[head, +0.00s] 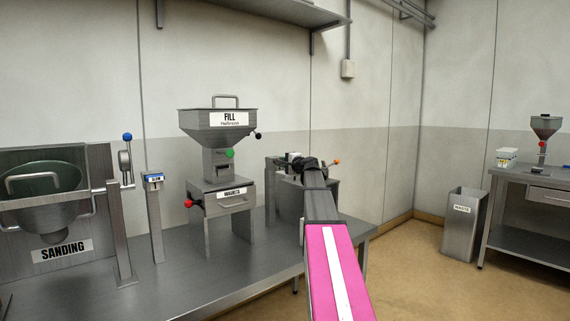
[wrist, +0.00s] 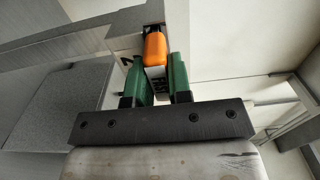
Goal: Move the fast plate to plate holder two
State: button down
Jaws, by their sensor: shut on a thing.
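My gripper (wrist: 160,78) shows in the wrist view with its green fingers shut on the fast plate (wrist: 156,86). In the head view my arm reaches forward to the dark wrist (head: 309,165) at the right end of the steel bench; the fingers and held plate are mostly hidden there. A post (head: 156,225) on the bench carries a small blue-topped labelled plate (head: 153,178). I cannot make out which holder is plate holder two.
The long steel bench (head: 180,285) holds the "SANDING" machine (head: 95,165) at left and the "FILL" hopper (head: 218,125) with its stand in the middle. A waste bin (head: 463,225) and another table (head: 530,180) stand at right. The floor between is clear.

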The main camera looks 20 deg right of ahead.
jog(key=shift+w+a, duration=0.15)
jog(key=shift+w, duration=0.3)
jog(key=c, duration=1)
grip_release()
jog(key=shift+o, duration=0.2)
jog(key=shift+s, duration=0.1)
jog(key=v, duration=1)
jog(key=shift+s, duration=0.3)
